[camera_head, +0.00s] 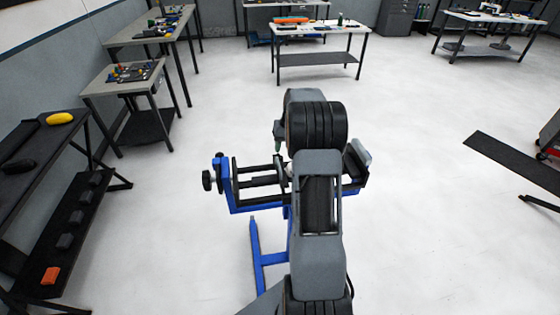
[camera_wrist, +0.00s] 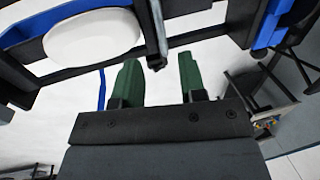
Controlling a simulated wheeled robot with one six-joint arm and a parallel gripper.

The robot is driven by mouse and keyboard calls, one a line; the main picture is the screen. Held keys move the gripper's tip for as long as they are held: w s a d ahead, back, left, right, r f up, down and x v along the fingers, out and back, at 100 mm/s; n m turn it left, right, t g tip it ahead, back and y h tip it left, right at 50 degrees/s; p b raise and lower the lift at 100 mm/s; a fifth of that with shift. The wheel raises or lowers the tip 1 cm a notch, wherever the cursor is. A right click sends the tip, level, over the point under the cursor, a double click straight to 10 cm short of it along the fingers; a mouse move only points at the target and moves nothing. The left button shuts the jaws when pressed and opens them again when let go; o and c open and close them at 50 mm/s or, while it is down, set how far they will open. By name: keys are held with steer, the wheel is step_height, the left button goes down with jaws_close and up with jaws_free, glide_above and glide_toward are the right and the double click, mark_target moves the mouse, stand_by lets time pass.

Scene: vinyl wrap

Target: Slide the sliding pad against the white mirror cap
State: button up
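The white mirror cap (camera_wrist: 92,40) shows in the upper left of the wrist view as a smooth, pale oval. It is held in a black and blue stand (camera_wrist: 50,12). My gripper (camera_wrist: 158,72) has two green fingers, spread apart with no object held between them. Its fingers are below and right of the cap and appear apart from it. A dark, narrow bar end (camera_wrist: 156,50) shows just above the finger gap. I cannot identify a sliding pad with certainty.
At left, a black bench holds a yellow object (camera_head: 60,118) on top; an orange block (camera_head: 50,276) and several dark blocks lie on its lower shelf. Tables with tools (camera_head: 135,75) stand behind it. A dark panel (camera_head: 515,162) is at right. Open floor (camera_head: 420,240) surrounds the stand.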

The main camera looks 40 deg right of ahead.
mark_target(279, 165)
steer(key=f, duration=0.2)
steer(key=a+f+p, duration=0.1)
steer(key=f, duration=0.4)
steer(key=shift+w+a+f, duration=0.15)
steer(key=shift+w, duration=0.15)
jaws_close()
